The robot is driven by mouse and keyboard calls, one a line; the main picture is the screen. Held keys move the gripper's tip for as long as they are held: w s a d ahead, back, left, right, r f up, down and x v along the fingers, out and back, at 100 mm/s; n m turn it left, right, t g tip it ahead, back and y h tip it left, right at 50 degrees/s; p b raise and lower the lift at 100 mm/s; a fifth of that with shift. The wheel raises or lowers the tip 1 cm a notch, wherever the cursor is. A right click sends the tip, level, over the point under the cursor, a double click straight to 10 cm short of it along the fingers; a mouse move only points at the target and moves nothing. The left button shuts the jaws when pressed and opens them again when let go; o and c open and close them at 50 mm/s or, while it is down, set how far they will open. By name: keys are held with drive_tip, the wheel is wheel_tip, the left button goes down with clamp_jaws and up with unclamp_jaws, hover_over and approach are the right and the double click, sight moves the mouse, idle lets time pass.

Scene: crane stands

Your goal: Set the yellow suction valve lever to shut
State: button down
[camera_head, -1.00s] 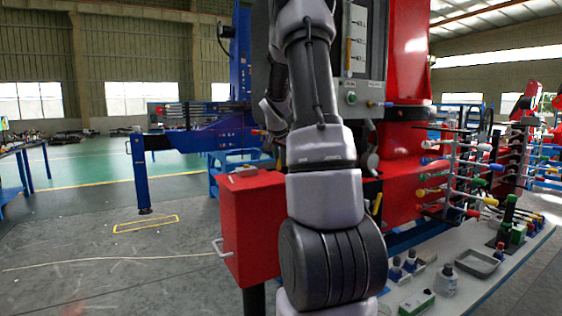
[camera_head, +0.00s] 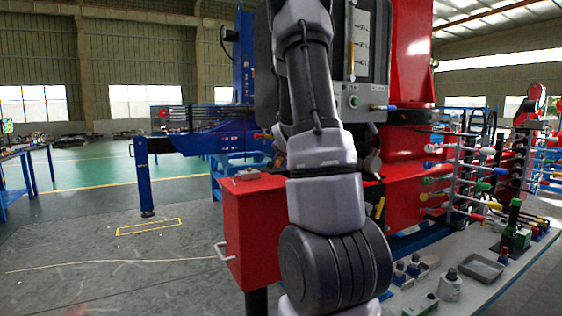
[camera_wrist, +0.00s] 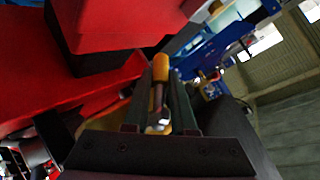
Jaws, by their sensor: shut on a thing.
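The yellow lever (camera_wrist: 161,66) shows its rounded yellow grip and a dark metal stem in the wrist view. It stands between the two dark fingers of my gripper (camera_wrist: 160,84), which are shut on it. The grip's end reaches past the fingertips. Another yellow part shows lower down between the fingers, partly hidden. In the head view my arm hides my gripper and the place where it holds the lever, so the lever's angle to the valve cannot be told there.
A red box (camera_head: 254,225) with a side handle stands left of my arm. A rack of colored-handled rods (camera_head: 468,180) and a bench (camera_head: 482,294) with bottles and a tray (camera_head: 481,267) are on the right. Red bodywork (camera_wrist: 105,80) lies close in the wrist view. Open floor lies left.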

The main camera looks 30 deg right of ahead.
drive_tip(key=c, duration=1)
unclamp_jaws()
drive_tip(key=v, duration=1)
drive_tip(key=shift+s+r, duration=0.15)
drive_tip(key=shift+s, duration=0.2)
drive_tip(key=shift+a, duration=0.15)
